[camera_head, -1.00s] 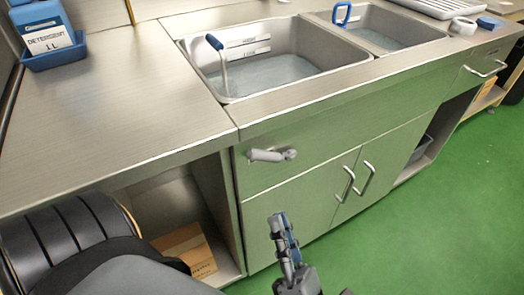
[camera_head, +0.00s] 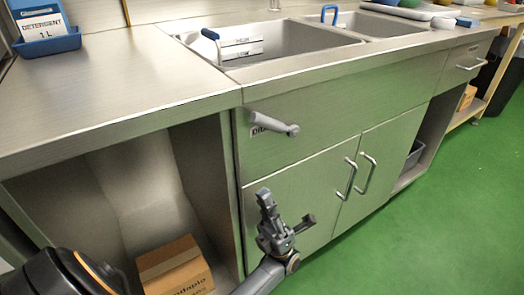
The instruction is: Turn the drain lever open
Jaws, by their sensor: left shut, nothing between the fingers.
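The drain lever (camera_head: 272,124) is a grey handle on the steel sink cabinet's front, just under the counter edge. Its round pivot is at its right end, and the handle points left and slightly up in the picture. A partly covered label (camera_head: 258,131) shows behind it. My left gripper (camera_head: 265,194) is in front of the cabinet doors, below the lever and apart from it in the picture. Its fingers point up and are shut, with nothing between them. My right gripper is not in view.
Two door handles (camera_head: 369,175) stick out right of my left gripper. Above are two sink basins (camera_head: 290,40). A cardboard box (camera_head: 175,268) sits in the open bay at lower left. Green floor is clear at right.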

